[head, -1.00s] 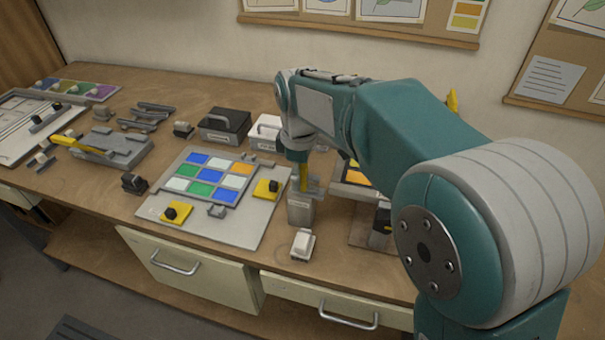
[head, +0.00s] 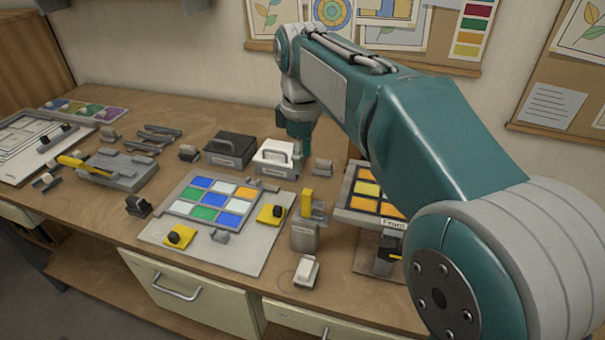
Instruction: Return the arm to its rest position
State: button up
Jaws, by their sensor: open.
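My teal and grey arm reaches from the lower right over the bench. Its wrist hangs down at upper centre with my gripper (head: 303,146) at its lower end, above the bench behind the colour panel. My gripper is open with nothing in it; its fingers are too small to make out. A yellow-handled tool (head: 306,203) stands in a grey holder (head: 305,238) below it, apart from the gripper.
A panel of coloured glass squares (head: 212,200) lies on a pale board (head: 240,250) with yellow clamps. A black box (head: 229,149) and a white box (head: 274,158) stand behind it. A rack of orange and yellow squares (head: 367,189) sits right, beside my arm.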

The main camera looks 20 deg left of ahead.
jog(key=shift+r, duration=0.3)
jog(key=shift+d, duration=0.15)
jog(key=s+d+r+m+t, duration=0.1)
jog(key=s+d+m, duration=0.25)
jog(key=d, duration=0.45)
jog(key=s+d+r+m+t, duration=0.15)
jog(key=d+m, duration=0.25)
jog(key=d, duration=0.5)
jog(key=s+d+f+m+t, duration=0.3)
jog(key=s+d+f+m, duration=0.6)
jog(key=s+d, duration=0.4)
jog(key=shift+s+f+m, duration=0.15)
jog(key=shift+m, duration=0.5)
